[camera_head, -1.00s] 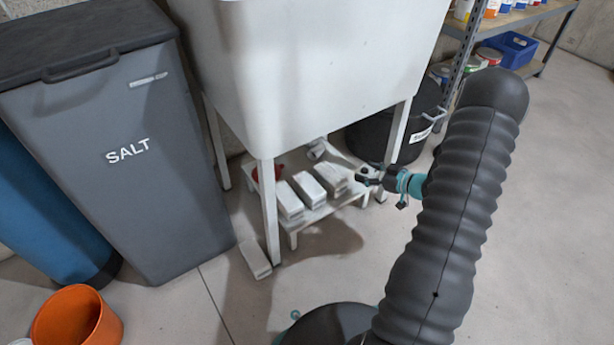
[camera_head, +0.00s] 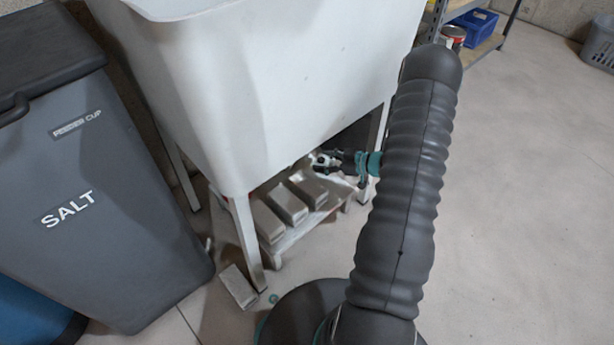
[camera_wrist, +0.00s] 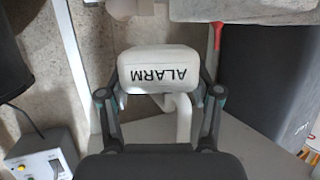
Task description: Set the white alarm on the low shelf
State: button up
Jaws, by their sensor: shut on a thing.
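The white alarm (camera_wrist: 160,70), a rounded block lettered ALARM upside down, sits between the two fingers of my gripper (camera_wrist: 160,94) in the wrist view. My gripper is shut on it. In the head view my gripper (camera_head: 325,160) reaches in under the white tub, just above and behind the right end of the low shelf (camera_head: 300,230). The alarm is too small and shaded to make out clearly there. The low shelf is a small white stand between the tub's legs, with several pale blocks on it. Its back part is hidden by the tub.
The white tub (camera_head: 270,100) hangs low over the shelf, with a front leg (camera_head: 243,240) at the left. A grey salt bin (camera_head: 80,190) stands left. A loose block (camera_head: 238,287) lies on the floor. A grey box with a yellow button (camera_wrist: 42,155) shows in the wrist view.

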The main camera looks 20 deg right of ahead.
jog(key=f, duration=0.3)
jog(key=shift+s+d+f, duration=0.1)
jog(key=shift+d+f, duration=0.25)
jog(key=shift+d, duration=0.05)
jog(key=shift+f+b, duration=0.55)
jog(key=shift+f, duration=1.1)
jog(key=shift+a, duration=0.1)
jog(key=shift+f+b, duration=0.3)
jog(key=shift+f, duration=0.1)
jog(key=shift+f, duration=0.2)
jog(key=o, duration=1.2)
jog(key=shift+r, duration=0.1)
